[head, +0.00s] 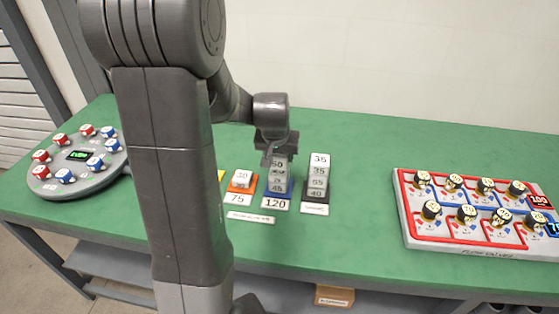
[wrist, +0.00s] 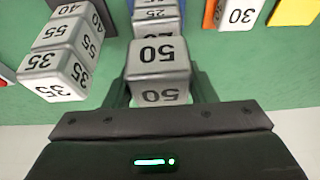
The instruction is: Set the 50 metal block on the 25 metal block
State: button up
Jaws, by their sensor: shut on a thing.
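My gripper (wrist: 162,94) is shut on the 50 metal block (wrist: 160,68), a grey cube marked 50. It is held upright over the blue-based stack. The 25 metal block (wrist: 155,17) is just beyond it in the wrist view. A block marked 45 (head: 276,188) is lower in the stack.
Right of it is a stack topped by a 35 block (head: 319,160). Left is a 30 block (head: 241,180) on an orange base. A valve panel (head: 408,212) lies right, and a round knob console (head: 75,182) left. My arm hides part of the table.

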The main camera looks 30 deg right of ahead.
jog(key=shift+f, duration=1.1)
jog(key=shift+f, duration=0.15)
jog(key=o, duration=1.3)
jog(key=shift+s+r, duration=0.1)
jog(key=shift+r, duration=0.6)
jog(key=v, duration=1.1)
jog(key=shift+a+f, duration=0.1)
jog(key=shift+a, duration=0.05)
jog(key=shift+f, duration=0.1)
